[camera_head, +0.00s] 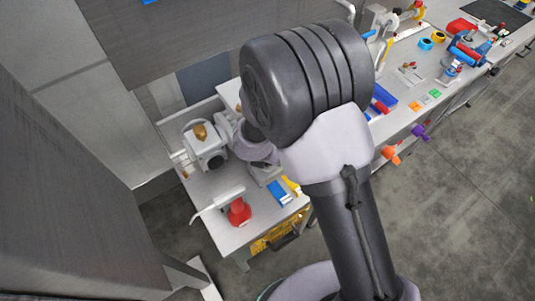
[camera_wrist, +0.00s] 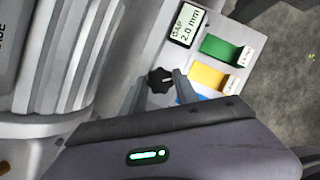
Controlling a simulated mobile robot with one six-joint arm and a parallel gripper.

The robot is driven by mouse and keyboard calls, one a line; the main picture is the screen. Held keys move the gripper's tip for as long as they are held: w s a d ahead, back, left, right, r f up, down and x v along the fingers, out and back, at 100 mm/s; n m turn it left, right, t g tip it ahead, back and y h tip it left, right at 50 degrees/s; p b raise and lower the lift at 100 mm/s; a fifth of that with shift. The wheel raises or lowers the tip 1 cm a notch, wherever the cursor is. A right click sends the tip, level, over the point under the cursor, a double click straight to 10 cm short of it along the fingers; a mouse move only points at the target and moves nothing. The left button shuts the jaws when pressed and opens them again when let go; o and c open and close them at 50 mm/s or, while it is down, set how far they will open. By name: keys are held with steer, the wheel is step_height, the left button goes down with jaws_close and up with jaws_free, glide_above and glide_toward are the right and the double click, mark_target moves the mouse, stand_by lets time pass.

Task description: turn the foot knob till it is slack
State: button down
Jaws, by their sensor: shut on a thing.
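The foot knob (camera_wrist: 160,79) is a small black lobed knob with a pale mark on it, seen in the middle of the wrist view. My gripper (camera_wrist: 161,82) has one finger on each side of the knob and is shut on it. The knob's underside and what it is fixed to are hidden. In the head view my arm covers the knob, and I cannot make out the fingers there.
A large grey ribbed body (camera_wrist: 75,60) stands close on the left. A "GAP 2.0 mm" card (camera_wrist: 187,25), a green piece (camera_wrist: 221,49) and a yellow piece (camera_wrist: 207,76) lie beside the knob. A red-based tool (camera_head: 240,211) stands at the bench's near end.

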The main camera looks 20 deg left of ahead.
steer(key=shift+a+m+p, duration=0.1)
steer(key=shift+m+p, duration=0.25)
steer(key=shift+m, duration=0.35)
steer(key=c, duration=0.9)
jaws_free()
steer(key=shift+r, duration=0.15)
steer(key=p+v, duration=0.2)
steer(key=v, duration=0.3)
steer(key=p+v, duration=0.3)
steer(key=v, duration=0.3)
steer(key=p+v, duration=0.3)
steer(key=v, duration=0.3)
steer(key=shift+a+r, duration=0.15)
steer(key=shift+a, duration=0.1)
